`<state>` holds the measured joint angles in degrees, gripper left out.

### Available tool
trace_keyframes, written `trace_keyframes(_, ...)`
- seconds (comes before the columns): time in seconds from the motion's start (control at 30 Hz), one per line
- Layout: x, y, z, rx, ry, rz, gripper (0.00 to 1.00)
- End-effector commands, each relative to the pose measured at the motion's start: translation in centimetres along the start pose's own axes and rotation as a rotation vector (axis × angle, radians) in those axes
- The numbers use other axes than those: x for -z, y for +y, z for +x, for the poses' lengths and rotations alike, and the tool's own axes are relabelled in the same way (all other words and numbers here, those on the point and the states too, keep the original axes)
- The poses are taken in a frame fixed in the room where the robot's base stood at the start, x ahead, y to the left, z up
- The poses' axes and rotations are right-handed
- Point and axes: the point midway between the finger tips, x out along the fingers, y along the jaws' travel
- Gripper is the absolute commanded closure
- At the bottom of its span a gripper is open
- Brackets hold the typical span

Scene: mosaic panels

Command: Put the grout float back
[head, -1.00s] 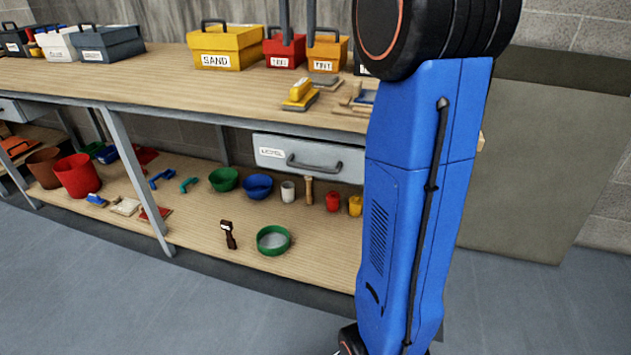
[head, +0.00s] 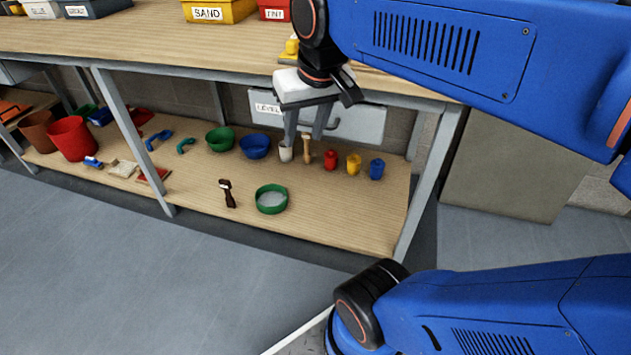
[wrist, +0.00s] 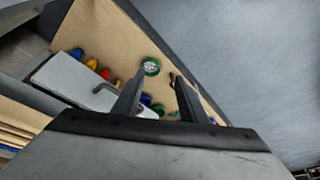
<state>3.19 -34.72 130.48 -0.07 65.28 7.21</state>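My gripper (head: 304,140) hangs fingers down in front of the grey drawer under the bench top. Its two fingers stand apart with nothing between them, and they also show apart in the wrist view (wrist: 159,77). A blue-handled float-like tool (head: 92,161) lies on the lower shelf at the left, beside a pale flat pad (head: 124,169) and a red flat tool (head: 152,174). A yellow-handled tool (head: 291,46) on the bench top is mostly hidden behind my arm. I cannot tell which of these is the grout float.
The drawer (head: 372,125) is marked LEVEL and looks closed. Labelled boxes, including yellow SAND (head: 216,11), stand on the bench top (head: 150,38). The lower shelf (head: 330,215) holds a green sieve (head: 271,199), bowls, cups and a brush (head: 227,193). Its right front is bare.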

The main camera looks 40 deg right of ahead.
Motion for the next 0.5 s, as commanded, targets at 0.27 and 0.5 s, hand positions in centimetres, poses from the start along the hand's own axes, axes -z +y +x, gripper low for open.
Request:
trace_keyframes(0.27,-7.7,-0.2,5.5,0.023,0.069,-0.152,0.62)
trace_keyframes(0.5,-9.1,-0.2,6.8,0.027,0.083,-0.183,0.62)
